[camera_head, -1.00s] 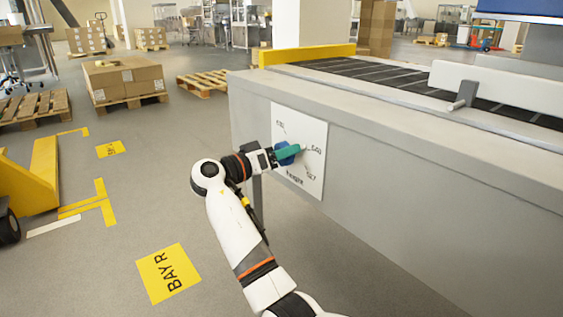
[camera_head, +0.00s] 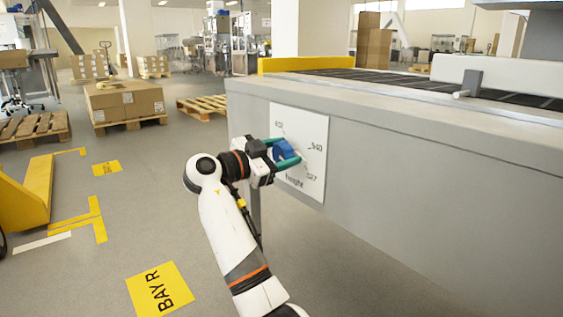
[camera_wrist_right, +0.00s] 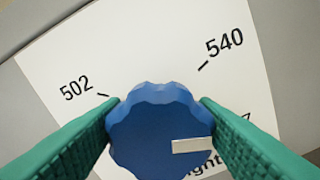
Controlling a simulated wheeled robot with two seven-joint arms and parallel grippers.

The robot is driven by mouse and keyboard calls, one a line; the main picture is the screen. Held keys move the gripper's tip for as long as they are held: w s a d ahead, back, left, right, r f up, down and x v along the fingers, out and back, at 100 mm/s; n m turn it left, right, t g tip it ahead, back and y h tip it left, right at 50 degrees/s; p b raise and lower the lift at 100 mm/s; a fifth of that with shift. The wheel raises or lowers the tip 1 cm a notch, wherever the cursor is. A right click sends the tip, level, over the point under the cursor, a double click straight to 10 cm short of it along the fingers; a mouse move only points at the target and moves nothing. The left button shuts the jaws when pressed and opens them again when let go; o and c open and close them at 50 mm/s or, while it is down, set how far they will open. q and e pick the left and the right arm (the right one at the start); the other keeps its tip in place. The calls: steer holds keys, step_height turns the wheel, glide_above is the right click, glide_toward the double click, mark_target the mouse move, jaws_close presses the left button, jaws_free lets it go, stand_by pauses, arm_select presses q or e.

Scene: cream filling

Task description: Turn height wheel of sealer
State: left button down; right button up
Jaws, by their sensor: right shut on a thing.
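The height wheel is a blue, scalloped knob (camera_head: 282,148) on a white dial plate (camera_head: 312,178) on the sealer's grey side. My right gripper (camera_head: 285,154) is shut on the wheel, with one green finger on each side of it. In the right wrist view the wheel (camera_wrist_right: 150,125) sits between the green fingers. Its pale pointer bar (camera_wrist_right: 192,146) points right. The plate (camera_wrist_right: 150,50) reads 502 at left and 540 at upper right. A third label is mostly hidden behind a finger; in the head view it appears to read 527. My left gripper is out of view.
The sealer's grey body (camera_head: 420,170) fills the right side, with a dark conveyor (camera_head: 390,80) and yellow end bar (camera_head: 305,64) on top. Boxes on a pallet (camera_head: 125,103) and a yellow pallet jack (camera_head: 30,190) stand left. The floor between is open.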

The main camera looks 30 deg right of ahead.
steer(key=shift+f+m+b, duration=0.15)
steer(key=shift+m+b, duration=0.8)
steer(key=shift+m, duration=1.05)
steer(key=o, duration=1)
